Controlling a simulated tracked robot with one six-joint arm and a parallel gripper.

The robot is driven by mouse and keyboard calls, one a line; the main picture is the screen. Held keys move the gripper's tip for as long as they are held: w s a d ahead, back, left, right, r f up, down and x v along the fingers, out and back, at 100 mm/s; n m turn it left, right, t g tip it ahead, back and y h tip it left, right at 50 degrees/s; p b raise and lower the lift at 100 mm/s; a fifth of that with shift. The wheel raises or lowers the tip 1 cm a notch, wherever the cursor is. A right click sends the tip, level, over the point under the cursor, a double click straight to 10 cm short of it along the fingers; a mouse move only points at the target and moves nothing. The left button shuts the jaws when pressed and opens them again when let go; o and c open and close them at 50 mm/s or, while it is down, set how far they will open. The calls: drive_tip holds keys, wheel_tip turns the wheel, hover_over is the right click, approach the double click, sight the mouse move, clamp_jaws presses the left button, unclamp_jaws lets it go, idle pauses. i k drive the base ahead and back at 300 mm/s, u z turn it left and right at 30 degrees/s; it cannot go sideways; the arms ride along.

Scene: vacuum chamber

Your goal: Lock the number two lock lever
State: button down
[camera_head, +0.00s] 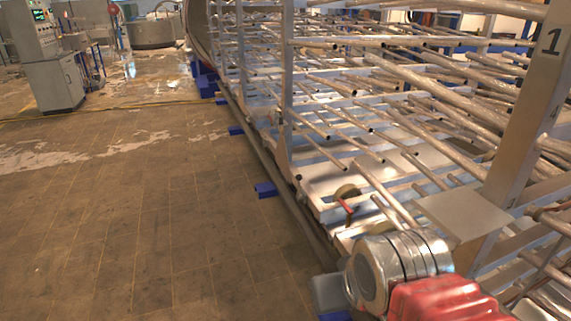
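A small lever with a red handle (346,206) and a tan round part (347,191) sits low on the rack's near side, right of centre. I see no number beside it, so I cannot tell whether it is the number two lock lever. An upright post (535,90) at the right bears the number 1; no number 2 shows. My arm, with a silver joint and a red link, fills the lower right, below and right of the red-handled lever. My gripper's fingers do not show.
A long metal rack (420,110) with many rods sticking out takes up the right side. Blue blocks (266,189) stand along its lower edge. The tiled floor (130,220) at left is open. A grey control cabinet (55,85) stands at the far left.

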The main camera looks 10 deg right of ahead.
sight(299, 177)
drive_tip(key=u, duration=0.35)
drive_tip(key=i, duration=1.45)
drive_tip(key=u, duration=0.25)
drive_tip(key=i, duration=1.95)
drive_tip(key=z, duration=0.1)
